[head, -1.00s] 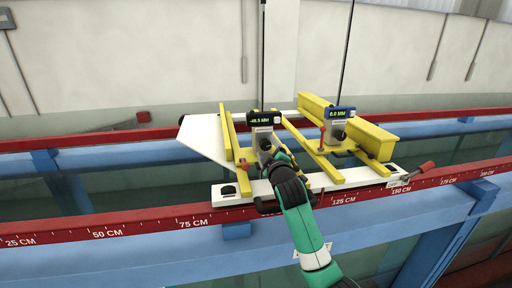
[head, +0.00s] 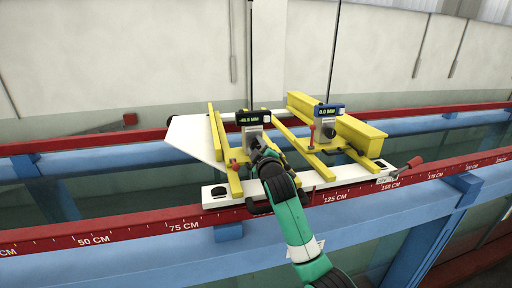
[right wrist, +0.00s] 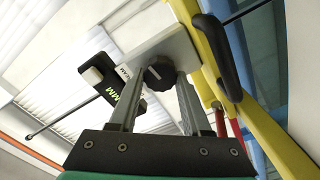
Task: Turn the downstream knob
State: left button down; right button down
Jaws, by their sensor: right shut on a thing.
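Two gauges stand on a white carriage with yellow rails. The left one has a black display (head: 253,118) and a black knob below it. In the right wrist view this ribbed black knob (right wrist: 159,73) sits between my fingertips, in front of a grey plate. My right gripper (head: 258,146) is shut on that knob and partly hides it in the head view. The right gauge has a blue display (head: 328,110) and its own dark knob (head: 330,131), which nothing touches. The display digits are too small to read surely. My left gripper is not in view.
The white carriage (head: 215,193) spans the red rails (head: 150,225) with centimetre marks. A red-handled lever (head: 413,163) is at its right end. Thin rods rise from both gauges. A black handle (right wrist: 217,57) on a yellow bar is close right of my fingers.

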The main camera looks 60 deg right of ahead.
jog(key=shift+m, duration=0.7)
jog(key=shift+c, duration=1.8)
grip_release()
jog(key=shift+a, duration=0.1)
